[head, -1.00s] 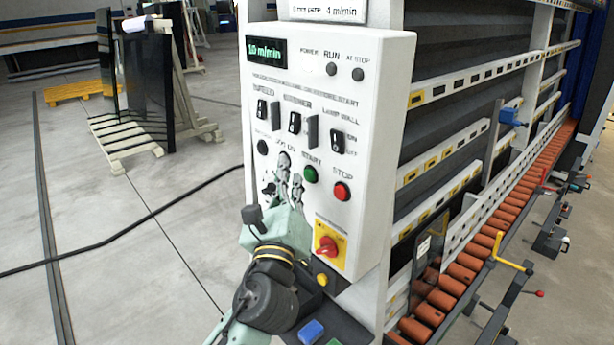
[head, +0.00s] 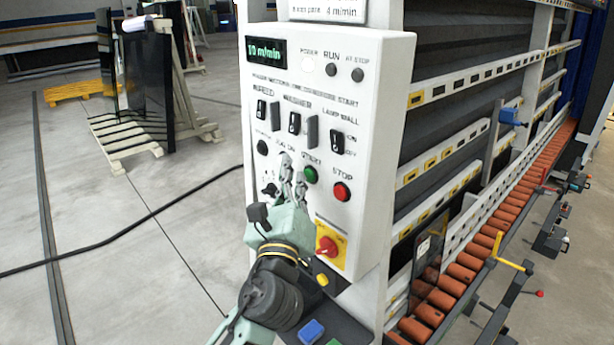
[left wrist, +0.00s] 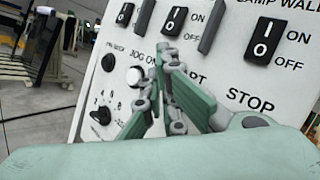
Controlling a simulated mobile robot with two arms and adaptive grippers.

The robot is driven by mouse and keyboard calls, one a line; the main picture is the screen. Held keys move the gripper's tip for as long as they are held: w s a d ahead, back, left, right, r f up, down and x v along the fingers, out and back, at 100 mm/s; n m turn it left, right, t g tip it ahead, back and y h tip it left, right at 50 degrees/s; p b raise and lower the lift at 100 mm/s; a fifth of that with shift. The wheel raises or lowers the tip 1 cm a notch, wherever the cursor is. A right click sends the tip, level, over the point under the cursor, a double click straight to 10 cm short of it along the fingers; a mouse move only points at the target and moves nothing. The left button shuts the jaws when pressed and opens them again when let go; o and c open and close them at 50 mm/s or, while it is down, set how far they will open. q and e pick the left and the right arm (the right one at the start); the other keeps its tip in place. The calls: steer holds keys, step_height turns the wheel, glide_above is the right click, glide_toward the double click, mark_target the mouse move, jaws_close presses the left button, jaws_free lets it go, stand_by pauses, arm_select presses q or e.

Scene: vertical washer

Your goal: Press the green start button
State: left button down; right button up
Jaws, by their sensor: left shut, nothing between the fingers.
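The green start button (head: 311,174) sits on the white control panel (head: 375,110), left of the red stop button (head: 342,191). My left gripper (head: 291,170) is shut and empty in front of the panel. Its fingertips appear just left of the green button in the head view; I cannot tell whether they touch the panel. In the left wrist view the shut fingers (left wrist: 168,52) cover part of the START label, and the green button is hidden behind them. My right gripper is not in view.
Black switches (head: 295,123) are above, and a dark knob (head: 270,190) is to the left. A roller conveyor (head: 460,272) runs off to the right. The floor at left is open, with a black cable (head: 130,225).

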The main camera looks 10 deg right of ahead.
arm_select(q)
steer(key=shift+w+d, duration=0.3)
steer(key=shift+d, duration=0.15)
stand_by(0.8)
steer(key=shift+s+a, duration=0.1)
steer(key=shift+a, duration=0.05)
steer(key=shift+s+a+p, duration=0.4)
steer(key=shift+s+a, duration=0.05)
steer(key=shift+a, duration=0.2)
